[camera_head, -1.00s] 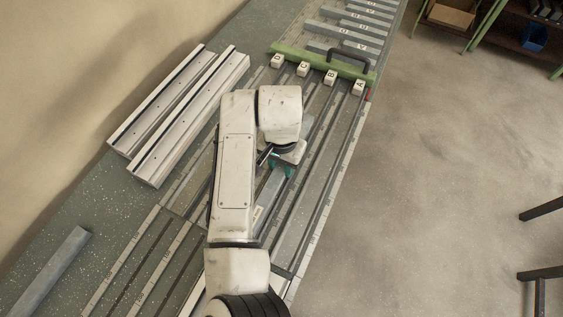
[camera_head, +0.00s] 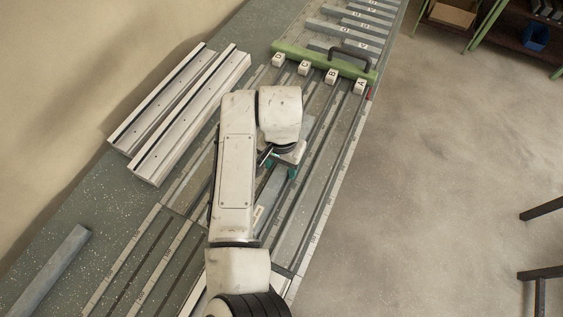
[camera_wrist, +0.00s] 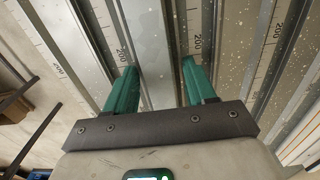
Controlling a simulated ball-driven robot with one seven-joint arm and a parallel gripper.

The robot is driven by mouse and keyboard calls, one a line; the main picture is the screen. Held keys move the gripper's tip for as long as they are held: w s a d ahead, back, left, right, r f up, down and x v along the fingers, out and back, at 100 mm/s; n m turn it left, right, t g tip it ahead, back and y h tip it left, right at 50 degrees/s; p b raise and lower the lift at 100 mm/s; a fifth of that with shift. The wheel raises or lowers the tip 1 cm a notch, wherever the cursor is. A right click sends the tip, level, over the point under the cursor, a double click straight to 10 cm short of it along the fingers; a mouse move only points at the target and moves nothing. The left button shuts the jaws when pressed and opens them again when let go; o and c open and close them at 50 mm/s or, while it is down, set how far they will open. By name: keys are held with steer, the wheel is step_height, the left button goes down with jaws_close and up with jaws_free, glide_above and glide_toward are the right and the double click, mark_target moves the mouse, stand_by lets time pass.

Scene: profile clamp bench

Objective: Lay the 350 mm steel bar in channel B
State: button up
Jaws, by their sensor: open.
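The steel bar (camera_head: 269,190) lies lengthwise among the channels on the bench, partly hidden by my arm. Its visible part appears in line with the block marked B (camera_head: 331,77), channel B; I cannot tell how fully it is seated. My gripper (camera_head: 279,164) is low over the bar. In the wrist view the bar (camera_wrist: 148,45) runs between my two green fingers (camera_wrist: 160,86), which stand apart. The bar is close to the left finger, with a clear gap to the right finger.
Blocks C (camera_head: 304,68) and A (camera_head: 360,87) mark neighbouring channels. A green crossbar with a black handle (camera_head: 325,62) spans the far end, with several grey bars beyond. Two aluminium profiles (camera_head: 190,115) lie at left. Another grey bar (camera_head: 50,268) lies at lower left.

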mark_target(283, 167)
step_height(283, 167, up, 12)
steer(key=b, duration=0.1)
steer(key=shift+r, duration=0.25)
steer(key=shift+w+d, duration=0.1)
steer(key=shift+d, duration=0.05)
steer(key=w+d+f+t+h, duration=0.1)
steer(key=d+f, duration=0.1)
steer(key=d, duration=0.7)
steer(key=w+d+f+t+h, duration=0.1)
steer(key=d+f, duration=0.2)
steer(key=d, duration=0.7)
steer(key=s+d+f+h, duration=0.1)
steer(key=s+d+f, duration=0.15)
steer(key=d, duration=0.35)
steer(key=s+d+f, duration=0.2)
steer(key=s+d, duration=0.2)
steer(key=d, duration=0.1)
steer(key=s+d+f+n, duration=0.2)
steer(key=s+d+f, duration=0.25)
steer(key=s, duration=0.55)
steer(key=s+a+f+y, duration=0.1)
steer(key=s+a+f, duration=0.1)
steer(key=s, duration=0.4)
steer(key=s+a+f+n+g+y, duration=0.1)
steer(key=s+a+f, duration=0.1)
steer(key=s, duration=0.4)
steer(key=shift+y, duration=0.4)
